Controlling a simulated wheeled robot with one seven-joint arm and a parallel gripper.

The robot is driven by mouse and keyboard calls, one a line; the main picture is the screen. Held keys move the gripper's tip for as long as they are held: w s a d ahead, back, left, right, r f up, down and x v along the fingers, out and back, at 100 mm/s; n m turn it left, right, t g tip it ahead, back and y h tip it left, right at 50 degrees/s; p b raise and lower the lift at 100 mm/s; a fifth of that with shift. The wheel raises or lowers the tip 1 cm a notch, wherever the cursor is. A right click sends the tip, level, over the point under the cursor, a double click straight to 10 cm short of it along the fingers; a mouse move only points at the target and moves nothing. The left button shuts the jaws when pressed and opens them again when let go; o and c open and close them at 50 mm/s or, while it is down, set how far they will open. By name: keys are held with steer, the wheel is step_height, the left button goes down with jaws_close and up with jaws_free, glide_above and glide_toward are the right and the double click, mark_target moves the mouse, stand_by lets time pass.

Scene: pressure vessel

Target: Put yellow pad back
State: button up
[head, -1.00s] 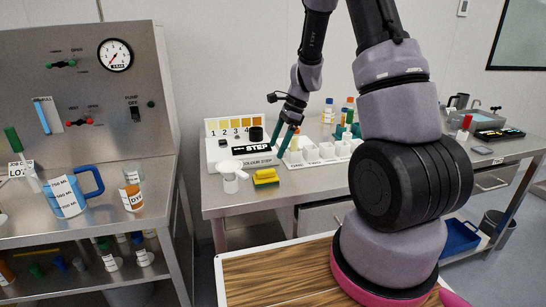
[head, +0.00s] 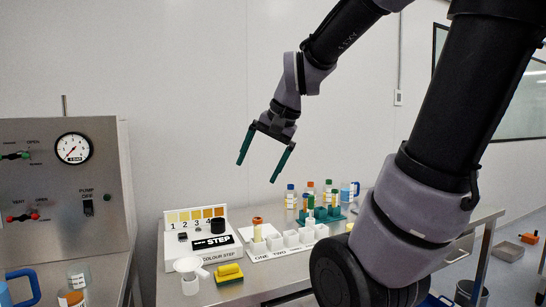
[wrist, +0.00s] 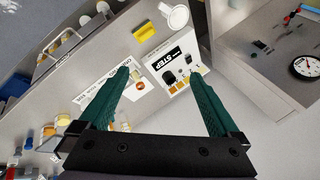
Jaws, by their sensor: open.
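A yellow pad (head: 229,271) with a dark underside lies on the metal bench, in front of the colour step board (head: 196,242). It also shows in the wrist view (wrist: 145,31), near the top and beyond my fingertips. My gripper (head: 257,171) is open, with its two green fingers spread and nothing between them. It hangs in the air well above the board and the white rack. In the wrist view my gripper (wrist: 158,73) points down toward the board and bench, apart from the pad.
A white cup (head: 189,273) with a funnel-like top stands left of the pad. A white rack (head: 285,243) holds an orange-capped vial (head: 257,226). A gauge panel (head: 60,180) rises at the left.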

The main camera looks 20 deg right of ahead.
steer(key=s+r+n+t+h, duration=0.1)
steer(key=s+r+n+t, duration=0.1)
steer(key=s, duration=0.4)
steer(key=shift+d+r+n, duration=0.35)
steer(key=shift+d+n, duration=0.1)
steer(key=shift+n, duration=0.05)
stand_by(0.7)
